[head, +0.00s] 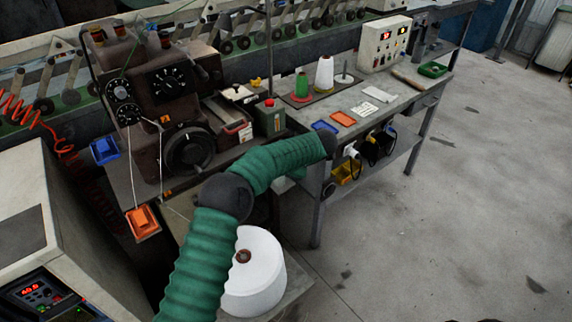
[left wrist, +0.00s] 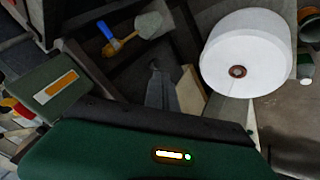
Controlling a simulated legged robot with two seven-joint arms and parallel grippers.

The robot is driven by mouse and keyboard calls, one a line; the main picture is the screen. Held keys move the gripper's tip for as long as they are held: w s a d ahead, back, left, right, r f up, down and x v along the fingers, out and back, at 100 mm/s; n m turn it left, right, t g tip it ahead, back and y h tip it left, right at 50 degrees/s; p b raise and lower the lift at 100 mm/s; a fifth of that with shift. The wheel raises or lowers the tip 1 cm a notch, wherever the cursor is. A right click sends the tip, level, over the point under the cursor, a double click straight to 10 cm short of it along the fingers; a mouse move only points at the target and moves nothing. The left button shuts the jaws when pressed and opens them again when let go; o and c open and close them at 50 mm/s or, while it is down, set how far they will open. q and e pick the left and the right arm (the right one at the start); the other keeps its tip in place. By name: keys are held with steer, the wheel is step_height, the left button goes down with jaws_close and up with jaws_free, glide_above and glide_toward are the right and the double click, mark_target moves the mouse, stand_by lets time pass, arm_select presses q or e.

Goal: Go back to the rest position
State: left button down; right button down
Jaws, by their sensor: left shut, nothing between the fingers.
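My left arm, in green ribbed sleeves, reaches up from the bottom of the head view, bends at a dark elbow, and ends in a dark joint beside the workbench (head: 400,104). Its gripper cannot be made out there. In the left wrist view, the narrow grey fingers of my left gripper (left wrist: 157,78) appear shut and empty beyond the green housing. A large white yarn package (head: 256,278) stands behind my forearm in the head view, partly covered by it. The package also shows at the upper right of the left wrist view (left wrist: 248,36). My right gripper is not in view.
The floor at right is clear.

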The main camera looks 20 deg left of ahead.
arm_select(q)
steer(key=w+d+r+m+t, duration=0.5)
steer(key=d+r+m+t, duration=0.15)
steer(key=r, duration=0.45)
steer(key=s+d+r+m+t+h, duration=0.1)
steer(key=s+d+m+t+h, duration=0.25)
steer(key=d+m, duration=0.35)
steer(key=s+a+f+m+g+h, duration=0.1)
steer(key=s+f+m+g, duration=0.3)
steer(key=s, duration=0.7)
steer(key=s+a+f+m+g+h, duration=0.1)
steer(key=s+f+m+g, duration=0.3)
steer(key=s, duration=0.8)
steer(key=s+f+g+h, duration=0.2)
steer(key=s+f, duration=0.4)
steer(key=s, duration=0.5)
steer(key=w+p+v, duration=0.1)
steer(key=p+v, duration=1.1)
steer(key=shift+r+y+p, duration=0.35)
steer(key=shift+r+p, duration=0.05)
steer(key=shift+r, duration=0.1)
